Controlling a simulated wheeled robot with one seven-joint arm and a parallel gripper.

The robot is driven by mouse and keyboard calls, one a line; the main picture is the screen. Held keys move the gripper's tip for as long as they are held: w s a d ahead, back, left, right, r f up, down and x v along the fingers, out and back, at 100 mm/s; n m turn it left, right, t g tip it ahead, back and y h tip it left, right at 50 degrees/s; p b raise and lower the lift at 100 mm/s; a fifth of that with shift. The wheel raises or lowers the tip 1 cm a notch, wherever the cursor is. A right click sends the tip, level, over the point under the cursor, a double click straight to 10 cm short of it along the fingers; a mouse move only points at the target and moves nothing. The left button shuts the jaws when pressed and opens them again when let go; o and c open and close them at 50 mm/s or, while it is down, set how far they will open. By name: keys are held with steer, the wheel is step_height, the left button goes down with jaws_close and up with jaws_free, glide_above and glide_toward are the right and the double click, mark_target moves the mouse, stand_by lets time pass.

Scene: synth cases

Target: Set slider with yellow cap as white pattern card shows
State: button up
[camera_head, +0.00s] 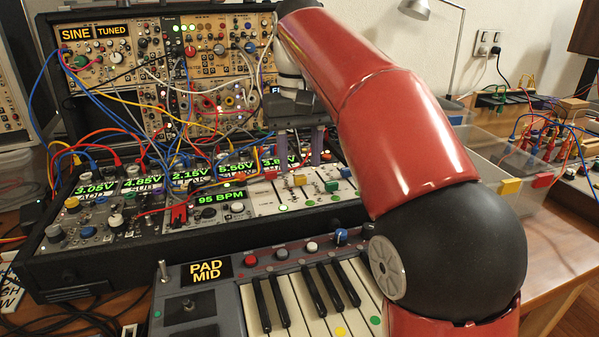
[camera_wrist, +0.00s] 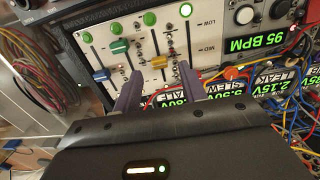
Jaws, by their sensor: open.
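The yellow cap (camera_head: 300,179) sits on a slider of the white slider panel (camera_head: 265,199). In the wrist view the yellow cap (camera_wrist: 159,62) lies near the MID mark, between my fingertips as seen there. My gripper (camera_head: 302,160) is open and empty, pointing down over the panel; its two fingers also show in the wrist view (camera_wrist: 159,70). I cannot tell the height of the fingertips above the cap. A green cap (camera_wrist: 118,46) and a blue cap (camera_wrist: 101,74) sit on neighbouring sliders. I cannot make out a white pattern card with certainty.
Patch cables (camera_head: 200,150) crowd the modules left of the sliders. A keyboard (camera_head: 300,290) stands in front. A rack (camera_head: 150,60) with a SINE TUNED display rises behind. A clear bin (camera_head: 500,160) is at the right. A white lettered card (camera_head: 10,290) is cut off at lower left.

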mark_target(300, 176)
steer(key=shift+f+b, duration=0.3)
steer(key=shift+f, duration=1.25)
steer(key=shift+c, duration=0.4)
jaws_close()
